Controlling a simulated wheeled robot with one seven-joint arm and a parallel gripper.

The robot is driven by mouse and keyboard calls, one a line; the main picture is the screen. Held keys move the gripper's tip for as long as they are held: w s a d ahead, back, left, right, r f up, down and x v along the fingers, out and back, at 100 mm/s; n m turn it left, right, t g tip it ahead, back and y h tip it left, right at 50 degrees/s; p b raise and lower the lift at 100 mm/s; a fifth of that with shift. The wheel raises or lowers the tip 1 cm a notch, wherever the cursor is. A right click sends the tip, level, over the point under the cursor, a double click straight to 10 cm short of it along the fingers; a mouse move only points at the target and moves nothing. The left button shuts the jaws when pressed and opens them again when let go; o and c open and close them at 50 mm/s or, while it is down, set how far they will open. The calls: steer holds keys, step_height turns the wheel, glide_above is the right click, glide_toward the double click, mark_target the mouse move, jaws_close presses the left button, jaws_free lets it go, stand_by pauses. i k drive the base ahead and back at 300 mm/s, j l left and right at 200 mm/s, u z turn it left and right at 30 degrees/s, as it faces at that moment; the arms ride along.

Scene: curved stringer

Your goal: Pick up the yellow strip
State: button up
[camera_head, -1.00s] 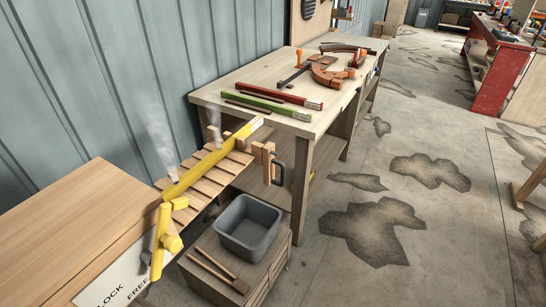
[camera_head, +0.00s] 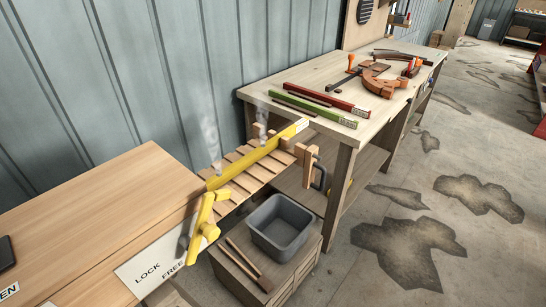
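The yellow strip (camera_head: 250,160) is a long thin bar standing on edge over a rack of wooden slats (camera_head: 238,184). It runs from lower left to upper right, and its far end reaches the near end of the workbench. A yellow lever-like piece (camera_head: 204,226) hangs at its near end, above a panel lettered LOCK and FREE (camera_head: 160,262). Pale vapour rises beside the strip. My gripper is not in view.
A wooden bench top (camera_head: 95,215) lies at left. The workbench (camera_head: 300,82) carries green (camera_head: 312,110) and red (camera_head: 325,98) strips and a curved wooden piece with clamps (camera_head: 384,80). A grey bin (camera_head: 281,226) and a mallet (camera_head: 250,266) sit on a low cabinet. Open floor lies right.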

mark_target(216, 182)
steer(key=i+l, duration=0.4)
steer(key=i+l+u, duration=0.7)
steer(key=l+u, duration=0.25)
steer(key=j, duration=0.1)
